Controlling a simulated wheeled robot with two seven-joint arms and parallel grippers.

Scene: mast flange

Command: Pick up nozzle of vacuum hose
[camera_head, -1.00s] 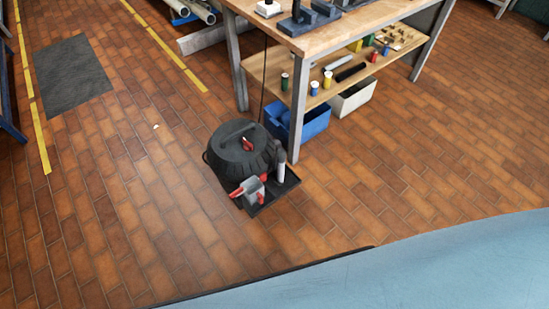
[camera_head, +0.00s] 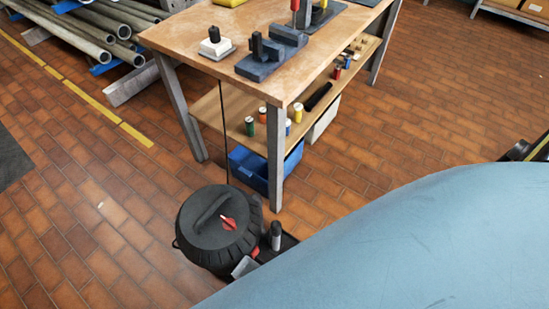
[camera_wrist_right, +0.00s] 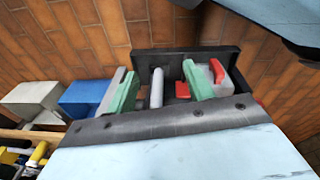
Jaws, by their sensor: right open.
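The black vacuum (camera_head: 212,225) stands on the floor beside the bench, with a red part on its lid. An upright tube with a black top and pale lower part, which looks like the nozzle (camera_head: 275,236), stands on the black tray (camera_head: 291,241) beside it. In the right wrist view, the pale tube of the nozzle (camera_wrist_right: 157,88) shows between the green-padded fingers of my right gripper (camera_wrist_right: 158,74), nearer the left finger. The gripper is open; whether it touches the tube I cannot tell. My pale blue arm hides the tray's front in the head view. My left gripper is not in view.
The workbench (camera_head: 270,75) and its leg (camera_head: 276,165) stand close behind the tray. A blue bin (camera_head: 250,168) sits under its shelf. Pipes (camera_head: 95,30) lie at the back left.

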